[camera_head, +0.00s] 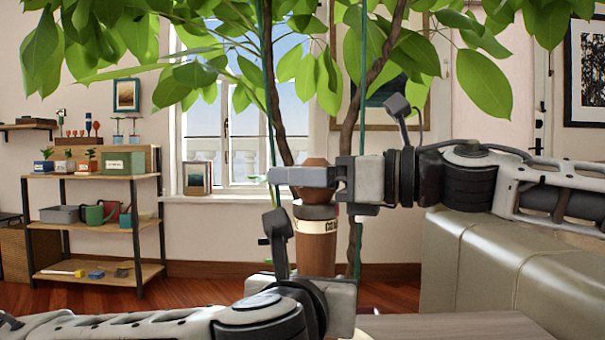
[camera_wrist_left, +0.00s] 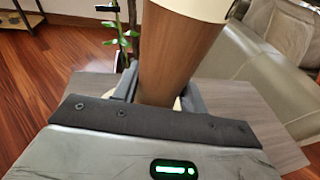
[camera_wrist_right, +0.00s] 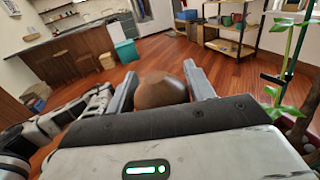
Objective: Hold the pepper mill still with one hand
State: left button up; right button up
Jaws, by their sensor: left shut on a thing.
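The pepper mill (camera_head: 317,250) is brown wood with a cream lettered band and a rounded knob. It is upright in the middle of the head view. My left gripper (camera_head: 318,277) is shut on its lower body; the mill's brown side (camera_wrist_left: 172,55) stands between the fingers in the left wrist view. My right gripper (camera_head: 305,177) is at the top, its fingers on both sides of the knob. The knob (camera_wrist_right: 162,90) shows between these fingers in the right wrist view; whether they press on it is unclear. The mill's foot is hidden in the head view.
A grey wooden tabletop (camera_head: 450,328) lies below the grippers. A grey-green sofa (camera_head: 490,265) stands at the right. A leafy plant (camera_head: 375,65) hangs over the middle, its stems close behind the mill. A shelf (camera_head: 95,225) with pots stands far left.

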jog(key=c, duration=0.5)
jog(key=shift+m+t, duration=0.3)
jog(key=shift+t, duration=0.1)
jog(key=m+t+h, duration=0.2)
jog(key=t, duration=0.1)
jog(key=m+t+h, duration=0.2)
jog(key=shift+w+t, duration=0.15)
jog(key=shift+t, duration=0.25)
jog(key=m+t+h, duration=0.1)
jog(key=h, duration=0.1)
jog(key=m+t+h, duration=0.3)
jog(key=m+h, duration=0.1)
jog(key=shift+w+d, duration=0.35)
jog(key=shift+d, duration=0.05)
jog(key=shift+d+m+t+h, duration=0.1)
jog(key=shift+m+t+h, duration=0.2)
jog(key=shift+h, duration=0.1)
jog(key=o, duration=1)
